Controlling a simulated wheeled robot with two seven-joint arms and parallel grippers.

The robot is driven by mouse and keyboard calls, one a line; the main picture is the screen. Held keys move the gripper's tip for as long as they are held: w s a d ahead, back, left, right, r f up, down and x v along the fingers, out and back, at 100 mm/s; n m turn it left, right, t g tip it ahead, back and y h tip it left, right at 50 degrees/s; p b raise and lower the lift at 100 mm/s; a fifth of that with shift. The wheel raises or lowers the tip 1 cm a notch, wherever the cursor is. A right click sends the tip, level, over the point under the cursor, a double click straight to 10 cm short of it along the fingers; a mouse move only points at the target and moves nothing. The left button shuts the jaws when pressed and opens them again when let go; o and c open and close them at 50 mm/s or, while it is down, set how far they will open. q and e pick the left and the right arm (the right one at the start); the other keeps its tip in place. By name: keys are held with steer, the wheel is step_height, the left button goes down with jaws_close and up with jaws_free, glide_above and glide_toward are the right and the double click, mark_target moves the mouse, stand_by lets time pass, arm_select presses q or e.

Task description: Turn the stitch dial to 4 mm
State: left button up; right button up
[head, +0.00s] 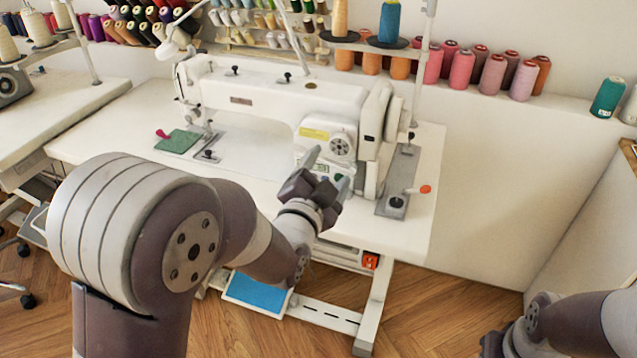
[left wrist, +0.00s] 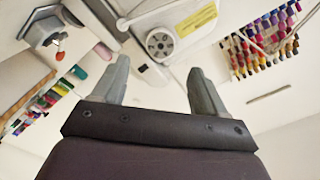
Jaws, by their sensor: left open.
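The stitch dial (head: 340,146) is a round grey-white knob on the right front of the white sewing machine (head: 270,98). It also shows in the left wrist view (left wrist: 160,42), above and between my fingers. My left gripper (head: 328,165) is open and empty. In the head view it is just below and in front of the dial, apart from it. Its two grey fingers show in the left wrist view (left wrist: 158,78). Part of my right arm shows at the lower right of the head view; its fingers cannot be made out.
A lever with an orange knob (head: 425,189) stands on a grey plate right of the machine. Green cloth (head: 178,141) lies at the table's left. Thread spools (head: 462,68) line the ledge behind. A red switch (head: 370,261) is under the table (head: 125,142).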

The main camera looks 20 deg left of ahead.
arm_select(q)
steer(key=s, duration=0.5)
steer(key=shift+s+a, duration=0.1)
steer(key=shift+s, duration=0.25)
